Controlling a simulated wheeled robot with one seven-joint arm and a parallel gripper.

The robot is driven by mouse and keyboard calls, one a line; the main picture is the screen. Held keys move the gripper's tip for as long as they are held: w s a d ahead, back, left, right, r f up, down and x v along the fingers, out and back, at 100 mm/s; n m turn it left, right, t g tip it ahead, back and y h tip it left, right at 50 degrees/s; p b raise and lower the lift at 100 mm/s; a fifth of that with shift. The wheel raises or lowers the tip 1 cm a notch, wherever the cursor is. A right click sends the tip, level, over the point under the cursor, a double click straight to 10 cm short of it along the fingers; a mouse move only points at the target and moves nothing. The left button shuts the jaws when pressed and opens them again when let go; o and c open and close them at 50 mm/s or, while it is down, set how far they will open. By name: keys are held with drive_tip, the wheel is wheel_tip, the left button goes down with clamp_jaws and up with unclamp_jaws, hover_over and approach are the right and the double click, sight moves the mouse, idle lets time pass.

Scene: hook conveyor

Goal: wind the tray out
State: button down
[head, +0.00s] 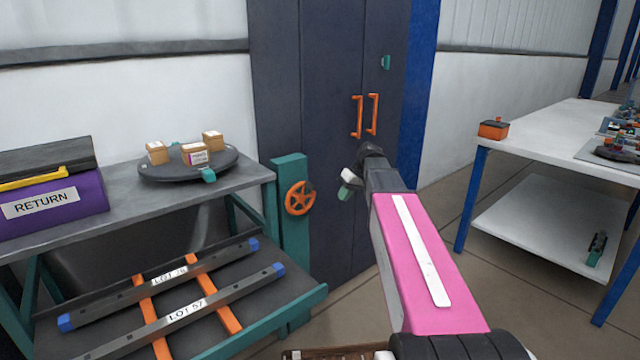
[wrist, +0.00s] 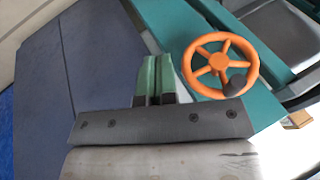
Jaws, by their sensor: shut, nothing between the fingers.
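An orange handwheel (head: 300,198) with spokes is mounted on a teal post (head: 289,240) at the right end of the grey bench. In the wrist view the handwheel (wrist: 220,65) shows ahead and to the right of my fingers, with a dark knob on its rim. My gripper (wrist: 157,75) has its green fingers together, empty and apart from the wheel. In the head view my gripper (head: 346,186) hangs to the right of the wheel. A dark tray (head: 270,322) with a teal front edge sits low under the bench top.
Two dark rails with blue ends (head: 200,309) lie on orange bars in the tray. The bench top (head: 120,195) holds a purple RETURN bin (head: 52,206) and a round turntable (head: 228,160) with small boxes. A dark cabinet (head: 330,80) stands behind; a white table (head: 570,130) stands right.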

drive_tip(key=w+r+n+y, duration=0.25)
drive_tip(key=w+r, duration=0.25)
drive_tip(key=r, duration=0.6)
drive_tip(key=s+a+f, duration=0.1)
drive_tip(key=a+f, duration=0.6)
drive_tip(key=a, duration=0.1)
drive_tip(key=shift+s+a+f, duration=0.15)
drive_tip(key=shift+s+a, duration=0.1)
drive_tip(key=shift+s, duration=0.1)
drive_tip(key=shift+h, duration=0.25)
drive_tip(key=shift+s+a+r, duration=0.35)
drive_tip(key=shift+s+a, duration=0.25)
drive_tip(key=shift+a, duration=0.25)
